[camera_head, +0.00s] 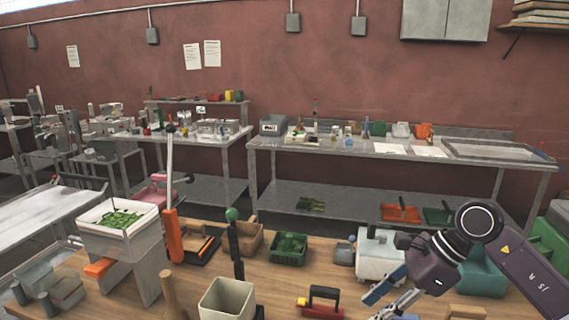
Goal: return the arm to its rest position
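My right arm (440,262) comes in from the right edge, dark purple-grey with a round joint, and hangs over the right part of the wooden table (270,286). My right gripper (375,306) points down and to the left at the lower right. Its two fingers look spread apart, with nothing visible between them; the lower tip is close to the bottom edge of the picture. My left arm and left gripper are not in view.
A white machine (375,250) and a teal container (483,275) stand close to my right arm. A red-and-black tool (321,304), a cream bin (226,302), a green crate (289,249) and a white filler with green contents (120,240) are further left. Steel benches stand behind.

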